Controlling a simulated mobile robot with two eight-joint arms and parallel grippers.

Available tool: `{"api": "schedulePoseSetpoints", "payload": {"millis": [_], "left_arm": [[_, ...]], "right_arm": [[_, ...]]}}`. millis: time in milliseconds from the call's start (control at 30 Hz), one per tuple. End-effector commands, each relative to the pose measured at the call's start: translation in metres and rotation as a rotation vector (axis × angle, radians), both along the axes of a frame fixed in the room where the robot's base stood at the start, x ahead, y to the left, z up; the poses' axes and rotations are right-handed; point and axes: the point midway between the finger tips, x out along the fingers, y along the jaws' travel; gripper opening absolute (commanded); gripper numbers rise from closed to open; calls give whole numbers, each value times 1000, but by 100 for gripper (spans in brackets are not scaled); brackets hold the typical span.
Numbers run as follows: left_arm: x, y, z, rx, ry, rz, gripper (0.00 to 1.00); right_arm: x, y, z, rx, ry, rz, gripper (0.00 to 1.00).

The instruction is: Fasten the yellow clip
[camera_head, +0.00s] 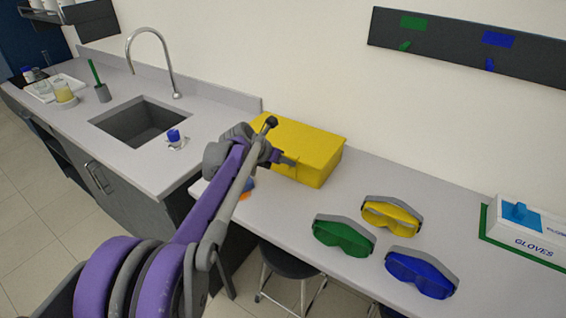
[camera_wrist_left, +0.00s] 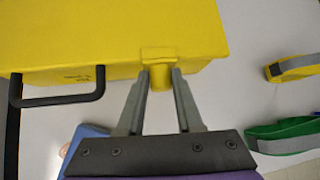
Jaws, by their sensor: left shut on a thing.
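The yellow box (camera_head: 302,142) stands on the counter against the wall, with its lid down. The yellow clip (camera_wrist_left: 159,53) is on the box's front side, just under the lid edge, in the left wrist view. My left gripper (camera_wrist_left: 160,76) is shut on the lower part of the clip, a finger on each side. In the head view my left gripper (camera_head: 290,161) is at the box's front face, and the clip there is too small to tell apart. Whether the clip is latched cannot be told. My right gripper is not in view.
A black handle (camera_wrist_left: 60,101) juts from the box's front. Green goggles (camera_head: 344,235), yellow goggles (camera_head: 391,216) and blue goggles (camera_head: 421,272) lie to the right. A glove box (camera_head: 527,222) is at the far right. The sink (camera_head: 142,122) is to the left.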

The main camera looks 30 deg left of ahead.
Motion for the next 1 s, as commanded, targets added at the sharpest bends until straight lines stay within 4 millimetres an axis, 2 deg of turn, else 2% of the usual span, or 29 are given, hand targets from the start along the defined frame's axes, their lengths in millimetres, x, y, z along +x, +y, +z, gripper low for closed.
{"api": "schedulePoseSetpoints", "payload": {"millis": [400,433,567,1000], "left_arm": [[5,0,5,-3,-13,5,0],[5,0,5,-3,-13,5,40],[5,0,5,-3,-12,5,63],[4,1,3,0,-11,6,64]], "right_arm": [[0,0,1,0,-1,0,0],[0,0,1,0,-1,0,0],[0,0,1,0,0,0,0],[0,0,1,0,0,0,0]]}}
